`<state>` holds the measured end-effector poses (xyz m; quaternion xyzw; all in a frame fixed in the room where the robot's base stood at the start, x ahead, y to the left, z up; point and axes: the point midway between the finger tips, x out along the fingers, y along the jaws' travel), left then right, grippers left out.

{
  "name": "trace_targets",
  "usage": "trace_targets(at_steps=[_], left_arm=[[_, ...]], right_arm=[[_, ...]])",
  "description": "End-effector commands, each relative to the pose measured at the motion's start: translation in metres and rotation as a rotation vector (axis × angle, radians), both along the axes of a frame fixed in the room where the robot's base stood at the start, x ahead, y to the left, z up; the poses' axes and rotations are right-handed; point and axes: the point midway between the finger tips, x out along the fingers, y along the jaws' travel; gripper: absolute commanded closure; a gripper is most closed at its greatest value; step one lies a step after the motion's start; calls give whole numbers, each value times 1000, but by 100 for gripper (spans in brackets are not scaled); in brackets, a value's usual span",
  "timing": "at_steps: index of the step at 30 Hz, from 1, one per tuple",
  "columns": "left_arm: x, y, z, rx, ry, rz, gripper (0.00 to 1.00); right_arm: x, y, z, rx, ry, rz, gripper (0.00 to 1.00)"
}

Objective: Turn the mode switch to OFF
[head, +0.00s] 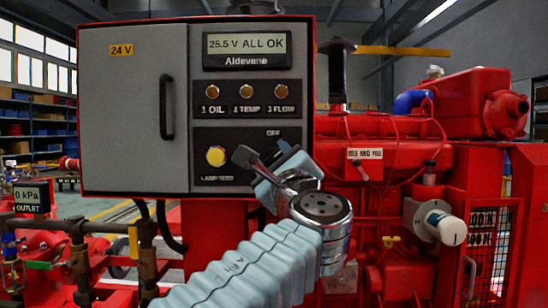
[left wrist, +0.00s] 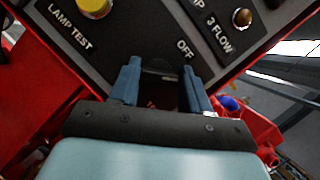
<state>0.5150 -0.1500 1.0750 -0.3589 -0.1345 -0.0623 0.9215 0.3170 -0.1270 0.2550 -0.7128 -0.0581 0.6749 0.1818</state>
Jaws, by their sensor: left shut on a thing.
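The mode switch (left wrist: 160,70) is a dark knob below the OFF label on the control panel. It is mostly hidden behind my left gripper (head: 268,160) in the head view. In the left wrist view my left gripper (left wrist: 162,85) has its two blue fingers on either side of the dark knob, shut on it. The OFF label shows in the head view (head: 273,133) and in the left wrist view (left wrist: 185,49). I cannot tell which way the switch points. My right gripper is not in view.
The yellow lamp test button (head: 216,156) is left of my gripper. Three indicator lamps (head: 246,91) sit above, under a display (head: 247,43) reading 25.5 V ALL OK. A door handle (head: 166,108) stands out at left. The red engine (head: 400,160) fills the right side.

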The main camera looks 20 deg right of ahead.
Motion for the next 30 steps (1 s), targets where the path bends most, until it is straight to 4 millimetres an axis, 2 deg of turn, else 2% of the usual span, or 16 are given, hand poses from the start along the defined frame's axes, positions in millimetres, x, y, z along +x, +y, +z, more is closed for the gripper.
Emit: trace_targets(at_steps=[18,30], left_arm=[[0,-1,4,-544,158,2,84],[0,-1,2,-756,219,2,84]], right_arm=[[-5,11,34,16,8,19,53],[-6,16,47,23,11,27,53]])
